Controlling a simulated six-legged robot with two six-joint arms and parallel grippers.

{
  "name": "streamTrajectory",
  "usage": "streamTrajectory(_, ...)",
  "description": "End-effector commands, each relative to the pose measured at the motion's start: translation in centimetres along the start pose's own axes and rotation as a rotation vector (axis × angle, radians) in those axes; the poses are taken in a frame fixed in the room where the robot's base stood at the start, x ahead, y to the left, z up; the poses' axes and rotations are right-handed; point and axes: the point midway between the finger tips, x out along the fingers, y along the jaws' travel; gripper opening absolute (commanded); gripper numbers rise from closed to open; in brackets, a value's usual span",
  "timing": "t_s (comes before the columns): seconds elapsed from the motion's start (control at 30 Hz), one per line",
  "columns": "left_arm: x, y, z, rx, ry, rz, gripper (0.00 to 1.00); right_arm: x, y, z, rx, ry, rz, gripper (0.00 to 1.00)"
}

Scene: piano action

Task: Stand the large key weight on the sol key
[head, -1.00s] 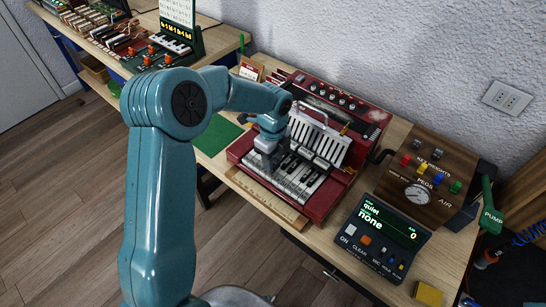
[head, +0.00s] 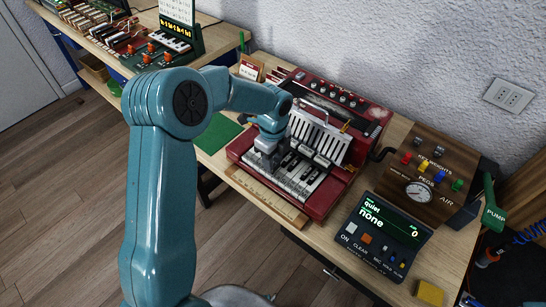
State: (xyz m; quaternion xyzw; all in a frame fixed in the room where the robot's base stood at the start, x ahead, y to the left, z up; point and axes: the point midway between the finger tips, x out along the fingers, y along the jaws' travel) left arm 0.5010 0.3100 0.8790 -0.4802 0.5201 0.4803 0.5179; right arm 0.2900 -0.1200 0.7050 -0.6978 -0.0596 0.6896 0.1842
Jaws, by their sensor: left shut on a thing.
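My left gripper (head: 268,158) is low over the left part of the keyboard (head: 300,180) of the dark red piano action unit (head: 320,209). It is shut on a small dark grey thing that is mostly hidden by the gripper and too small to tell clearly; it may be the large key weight. I cannot tell whether this thing touches the keys. The sol key cannot be picked out among the white keys at this size. My right gripper is not in view.
A wooden box (head: 440,205) labelled key weights, pegs and air carries two grey weights, coloured pegs and a gauge. A dark panel (head: 385,232) reads "quiet" and "none". A wooden ruler (head: 265,196) lies before the keyboard. A yellow block (head: 429,293) sits at the front right.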

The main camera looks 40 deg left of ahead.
Motion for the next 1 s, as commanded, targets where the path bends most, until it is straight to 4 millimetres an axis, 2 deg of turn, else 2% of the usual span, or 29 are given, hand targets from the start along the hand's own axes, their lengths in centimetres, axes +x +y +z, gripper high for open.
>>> streamTrajectory(0.3, 0.4, 0.0, 0.0, 0.0, 0.0, 0.0, 0.0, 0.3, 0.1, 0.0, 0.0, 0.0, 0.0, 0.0)
streamTrajectory(0.33, 0.4, 0.0, 0.0, 0.0, 0.0, 0.0, 0.39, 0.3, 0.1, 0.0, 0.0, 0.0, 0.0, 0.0)
streamTrajectory(0.4, 0.4, 0.0, 0.0, 0.0, 0.0, 0.0, 0.62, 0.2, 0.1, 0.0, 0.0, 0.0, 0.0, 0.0)
streamTrajectory(0.43, 0.4, 0.0, 0.0, 0.0, 0.0, 0.0, 0.65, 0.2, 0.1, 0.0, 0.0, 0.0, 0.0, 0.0)
streamTrajectory(0.77, 0.1, 0.0, 0.0, 0.0, 0.0, -0.001, 0.65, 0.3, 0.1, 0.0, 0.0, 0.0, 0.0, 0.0)
streamTrajectory(0.87, -1.2, -0.1, 0.1, -0.001, -0.002, -0.004, 0.65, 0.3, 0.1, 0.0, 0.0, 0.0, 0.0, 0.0)
streamTrajectory(1.0, -4.5, -0.1, 0.0, 0.0, -0.002, -0.007, 0.65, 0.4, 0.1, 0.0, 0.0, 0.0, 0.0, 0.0)
